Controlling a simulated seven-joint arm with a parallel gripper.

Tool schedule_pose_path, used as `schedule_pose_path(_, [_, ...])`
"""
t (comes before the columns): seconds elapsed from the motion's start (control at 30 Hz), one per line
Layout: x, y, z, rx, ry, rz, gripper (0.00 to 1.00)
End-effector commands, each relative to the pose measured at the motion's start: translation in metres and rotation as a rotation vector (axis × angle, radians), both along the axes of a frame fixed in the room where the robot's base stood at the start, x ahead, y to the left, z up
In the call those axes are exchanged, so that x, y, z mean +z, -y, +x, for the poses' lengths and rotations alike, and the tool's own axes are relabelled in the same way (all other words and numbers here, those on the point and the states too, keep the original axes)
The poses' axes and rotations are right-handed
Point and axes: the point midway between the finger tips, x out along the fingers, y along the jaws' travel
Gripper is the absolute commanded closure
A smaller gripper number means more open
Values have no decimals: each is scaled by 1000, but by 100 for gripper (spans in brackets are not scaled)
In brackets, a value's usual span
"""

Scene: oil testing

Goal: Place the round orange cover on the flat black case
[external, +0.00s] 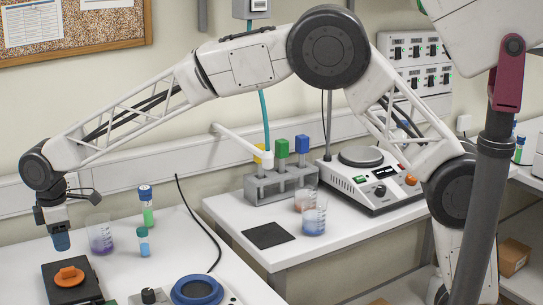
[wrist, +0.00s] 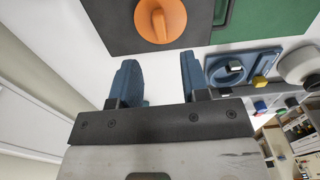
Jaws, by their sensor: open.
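The round orange cover (external: 69,276), with a raised grip ridge, appears to lie on top of a black box-like case (external: 84,293) at the lower left of the external view. In the wrist view the cover (wrist: 161,20) shows at the top against a dark flat surface (wrist: 105,25). My gripper (external: 60,241) is above and behind the cover, apart from it. Its two blue fingers (wrist: 157,75) are spread with nothing between them. A separate thin flat black square (external: 268,235) lies on the right-hand table; I cannot tell whether it is a case.
A blue round device (external: 197,290) is at the front. A tube rack (external: 280,182) and hotplate (external: 368,180) stand on the other table. A black cable (external: 200,228) crosses the white top.

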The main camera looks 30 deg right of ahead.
Motion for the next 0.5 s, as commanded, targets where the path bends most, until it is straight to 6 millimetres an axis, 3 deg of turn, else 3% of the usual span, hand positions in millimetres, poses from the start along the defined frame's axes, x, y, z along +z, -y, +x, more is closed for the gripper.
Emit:
schedule_pose_path(0.2, [28, 0, 0, 0, 0, 0, 58])
schedule_pose_path(0.5, [40, 0, 0, 0, 0, -1, 58])
